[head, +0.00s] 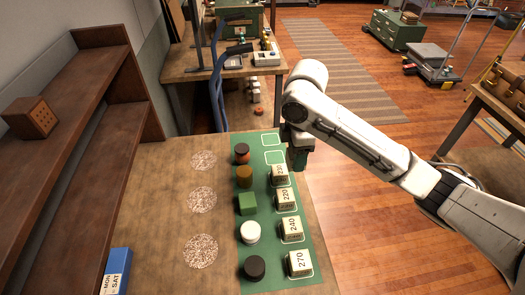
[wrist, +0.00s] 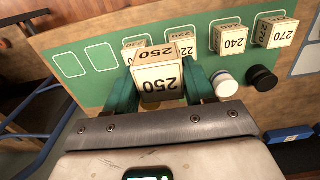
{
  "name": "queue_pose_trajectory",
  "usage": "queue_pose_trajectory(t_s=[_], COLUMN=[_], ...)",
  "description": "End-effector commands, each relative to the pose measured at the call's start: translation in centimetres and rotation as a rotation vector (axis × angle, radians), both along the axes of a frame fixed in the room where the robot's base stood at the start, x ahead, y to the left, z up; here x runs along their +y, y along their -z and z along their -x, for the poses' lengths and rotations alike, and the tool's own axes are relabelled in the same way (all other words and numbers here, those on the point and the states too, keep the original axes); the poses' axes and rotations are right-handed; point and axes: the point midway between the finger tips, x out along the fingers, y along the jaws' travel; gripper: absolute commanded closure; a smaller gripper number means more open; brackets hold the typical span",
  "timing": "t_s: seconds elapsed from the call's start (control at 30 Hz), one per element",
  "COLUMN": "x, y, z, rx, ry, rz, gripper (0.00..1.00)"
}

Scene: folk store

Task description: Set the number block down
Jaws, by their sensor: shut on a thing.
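My gripper (wrist: 165,85) is shut on a cream number block (wrist: 160,80) marked 250, held between its green fingers. In the head view my gripper (head: 298,157) is over the right edge of the green mat (head: 262,215), near its far end, and the held block is hidden or too small to tell. Blocks marked 270 (head: 299,264), 240 (head: 291,229) and 220 (head: 285,197) stand in a row on the mat, with another that seems to read 230 (head: 280,175). Two white outlines (head: 273,141) at the far end are empty.
Beside the blocks stand a black piece (head: 254,267), a white piece (head: 250,232), a green cube (head: 247,204), a brown piece (head: 244,176) and a red-and-dark piece (head: 242,154). Speckled discs (head: 201,251) lie left. A blue box (head: 117,272) stands at the near left.

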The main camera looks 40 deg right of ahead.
Motion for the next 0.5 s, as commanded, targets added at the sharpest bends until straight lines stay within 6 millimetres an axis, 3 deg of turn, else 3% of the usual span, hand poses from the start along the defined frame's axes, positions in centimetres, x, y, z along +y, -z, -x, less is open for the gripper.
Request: queue_pose_trajectory(t_s=[0.17, 0.5], x=[-0.4, -3.2], y=[0.6, 4.0], z=[-1.8, -7.9], rx=[0.003, 0.001], ry=[-0.014, -0.013], rz=[-0.003, -0.002], gripper=[0.76, 0.76])
